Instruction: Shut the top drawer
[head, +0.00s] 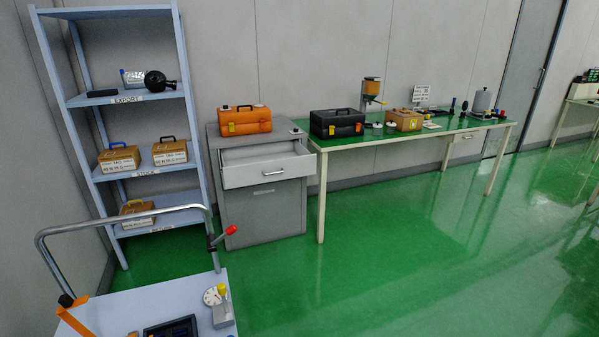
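The top drawer (267,172) belongs to the grey cabinet (265,215) against the back wall. The lower door of the cabinet, with a small label, is closed. Neither my left nor my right gripper shows in the head view.
An orange toolbox (244,121) stands on the cabinet. A blue shelf rack (125,171) with boxes is to its left. A green-topped workbench (390,140) is to its right. A cart (110,312) fills the lower left. The green floor (400,250) is clear.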

